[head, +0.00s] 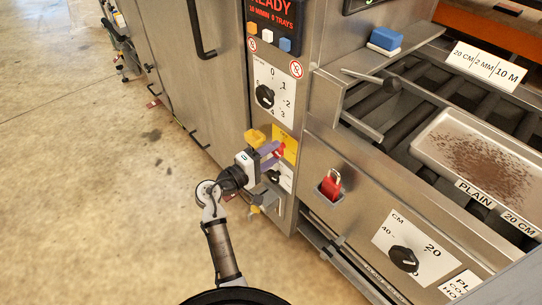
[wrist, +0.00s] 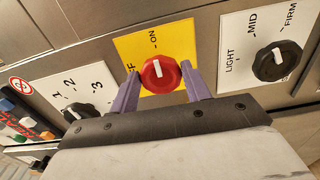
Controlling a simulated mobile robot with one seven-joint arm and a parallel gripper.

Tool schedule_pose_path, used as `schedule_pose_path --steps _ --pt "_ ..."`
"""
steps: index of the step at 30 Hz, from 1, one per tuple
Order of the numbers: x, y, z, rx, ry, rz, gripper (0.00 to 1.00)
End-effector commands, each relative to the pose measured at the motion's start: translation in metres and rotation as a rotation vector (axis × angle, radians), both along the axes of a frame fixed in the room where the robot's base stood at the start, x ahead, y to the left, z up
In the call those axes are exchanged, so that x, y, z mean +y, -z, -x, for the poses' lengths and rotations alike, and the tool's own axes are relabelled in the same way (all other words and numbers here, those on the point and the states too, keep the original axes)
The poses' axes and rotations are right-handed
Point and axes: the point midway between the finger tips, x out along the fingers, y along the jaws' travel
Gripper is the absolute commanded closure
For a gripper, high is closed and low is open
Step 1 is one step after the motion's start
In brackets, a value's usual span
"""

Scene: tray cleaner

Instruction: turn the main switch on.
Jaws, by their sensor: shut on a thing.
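The main switch is a red round knob (wrist: 160,76) with a white pointer line, on a yellow plate (wrist: 180,38) marked ON and a partly hidden OFF. In the wrist view the pointer line aims up toward the ON mark. My gripper (wrist: 162,80) has one purple finger on each side of the knob and is shut on it. In the head view my gripper (head: 270,155) reaches the yellow plate (head: 291,148) on the machine's front corner, and only a bit of red shows between the fingers.
A red padlock (head: 330,185) and a cm dial (head: 403,258) are to the right. The floor at left is open.

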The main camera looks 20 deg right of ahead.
Motion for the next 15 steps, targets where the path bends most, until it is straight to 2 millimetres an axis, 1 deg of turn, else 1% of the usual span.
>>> schedule_pose_path --steps 9,10,12,15 --pt "0.0006 0.0010 0.0001 -0.001 0.000 -0.004 0.76" --pt "0.0006 0.0010 0.0001 -0.001 0.000 -0.004 0.52" --pt "0.0005 0.0009 0.0001 -0.001 0.000 -0.003 0.43" --pt "0.0004 0.0006 0.0000 -0.001 0.000 -0.003 0.32"
